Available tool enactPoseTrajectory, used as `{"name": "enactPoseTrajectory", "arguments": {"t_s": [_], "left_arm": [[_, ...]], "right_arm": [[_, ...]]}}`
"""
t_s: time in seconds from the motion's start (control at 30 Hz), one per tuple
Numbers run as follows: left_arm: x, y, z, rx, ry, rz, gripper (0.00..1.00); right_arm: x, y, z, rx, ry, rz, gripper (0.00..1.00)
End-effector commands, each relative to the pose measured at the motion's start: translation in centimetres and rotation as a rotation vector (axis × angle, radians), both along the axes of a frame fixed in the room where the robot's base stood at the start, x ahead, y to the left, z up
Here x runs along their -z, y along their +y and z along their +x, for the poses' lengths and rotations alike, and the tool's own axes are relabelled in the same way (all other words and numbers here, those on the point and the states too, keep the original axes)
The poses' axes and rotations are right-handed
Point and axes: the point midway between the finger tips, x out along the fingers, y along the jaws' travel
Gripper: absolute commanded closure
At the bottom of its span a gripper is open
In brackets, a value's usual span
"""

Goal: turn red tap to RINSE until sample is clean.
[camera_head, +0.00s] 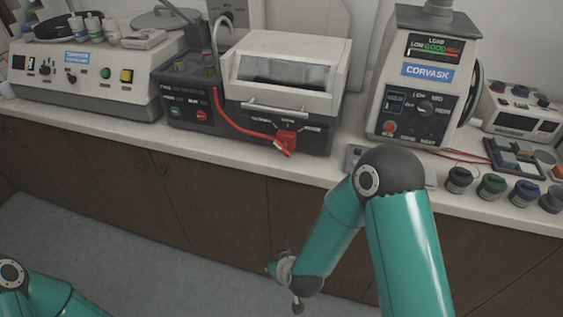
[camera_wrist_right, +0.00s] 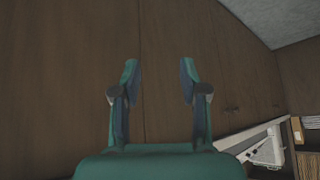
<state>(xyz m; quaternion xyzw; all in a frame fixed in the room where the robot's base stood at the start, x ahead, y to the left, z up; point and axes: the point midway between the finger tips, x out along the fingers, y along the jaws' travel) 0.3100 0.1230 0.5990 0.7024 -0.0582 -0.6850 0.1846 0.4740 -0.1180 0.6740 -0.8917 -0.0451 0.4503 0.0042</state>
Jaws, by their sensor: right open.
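The red tap (camera_head: 286,141) sits on the front of the middle machine (camera_head: 287,75), below its clear-windowed lid. A red hose runs to it from the left. The labels around the tap are too small to read surely. No sample can be made out behind the window. My right gripper (camera_wrist_right: 158,75) is open and empty in the right wrist view, facing the brown cabinet doors. In the head view my right arm hangs in front of the counter, its wrist low and well below the tap. My left gripper is out of view; only part of my left arm shows at bottom left.
Several dark-capped jars (camera_head: 492,186) stand at the right front. The floor (camera_head: 110,240) before the cabinets is clear.

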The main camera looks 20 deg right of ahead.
Motion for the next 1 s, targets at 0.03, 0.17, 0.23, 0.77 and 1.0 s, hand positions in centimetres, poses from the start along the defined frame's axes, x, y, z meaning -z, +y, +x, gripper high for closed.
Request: {"name": "enactPoseTrajectory", "arguments": {"t_s": [0.03, 0.17, 0.23, 0.77, 1.0], "left_arm": [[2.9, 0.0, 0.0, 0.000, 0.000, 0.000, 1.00], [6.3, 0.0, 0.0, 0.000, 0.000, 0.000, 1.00], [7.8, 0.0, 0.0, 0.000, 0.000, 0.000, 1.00], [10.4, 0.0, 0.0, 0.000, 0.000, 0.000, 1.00], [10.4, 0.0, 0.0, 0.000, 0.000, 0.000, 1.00]], "right_arm": [[-1.1, 0.9, 3.5, -0.021, -0.159, -0.098, 0.56], [-9.1, 2.0, 8.6, 0.011, -0.490, -0.412, 0.56], [-13.4, 2.4, 9.0, 0.062, -0.598, -0.574, 0.56], [-22.9, 1.3, 6.8, 0.249, -0.662, -0.974, 0.56], [-22.8, -1.5, 10.9, 0.251, -0.662, -0.973, 0.56]]}}
